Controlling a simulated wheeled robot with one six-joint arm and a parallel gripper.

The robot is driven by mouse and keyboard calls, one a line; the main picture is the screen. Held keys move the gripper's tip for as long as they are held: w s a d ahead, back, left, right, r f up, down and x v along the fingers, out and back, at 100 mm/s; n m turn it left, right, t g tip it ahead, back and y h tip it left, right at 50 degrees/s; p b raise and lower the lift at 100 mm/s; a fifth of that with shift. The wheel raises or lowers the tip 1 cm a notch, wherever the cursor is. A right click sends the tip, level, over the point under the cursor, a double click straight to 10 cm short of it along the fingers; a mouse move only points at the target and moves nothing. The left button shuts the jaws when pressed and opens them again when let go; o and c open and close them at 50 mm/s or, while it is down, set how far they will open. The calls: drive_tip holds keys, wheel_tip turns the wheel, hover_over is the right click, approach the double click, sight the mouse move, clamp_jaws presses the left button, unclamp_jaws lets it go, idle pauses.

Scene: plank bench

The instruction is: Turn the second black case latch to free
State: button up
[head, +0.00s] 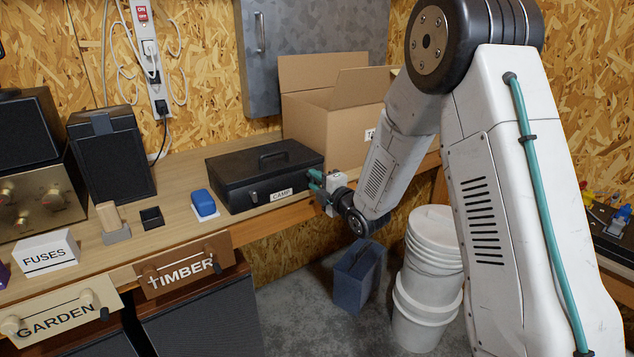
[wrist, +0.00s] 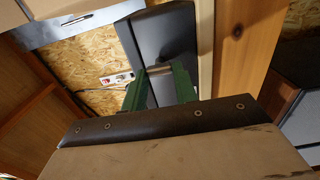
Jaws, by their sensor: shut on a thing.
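The black case (head: 235,172) lies closed on the plank bench, with a handle on top and a CAMP label (head: 281,194) on its front. One latch (head: 254,197) shows on the front, left of the label. My gripper (head: 314,181) is at the right end of the case's front. In the wrist view, its green fingers (wrist: 160,78) are shut on the second latch (wrist: 160,69), a small grey piece against the dark case (wrist: 166,32). In the head view that latch is hidden by the fingers. I cannot tell how far it is turned.
An open cardboard box (head: 320,115) stands behind the case. A blue object (head: 203,203) and a small black tray (head: 151,217) sit to its left on the bench (head: 180,175). White buckets (head: 430,270) and a blue-grey container (head: 357,275) stand on the floor below my arm.

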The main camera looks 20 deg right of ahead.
idle(0.4)
drive_tip(key=o, duration=1)
drive_tip(key=v, duration=0.7)
drive_tip(key=shift+s+d, duration=0.1)
drive_tip(key=shift+s, duration=0.25)
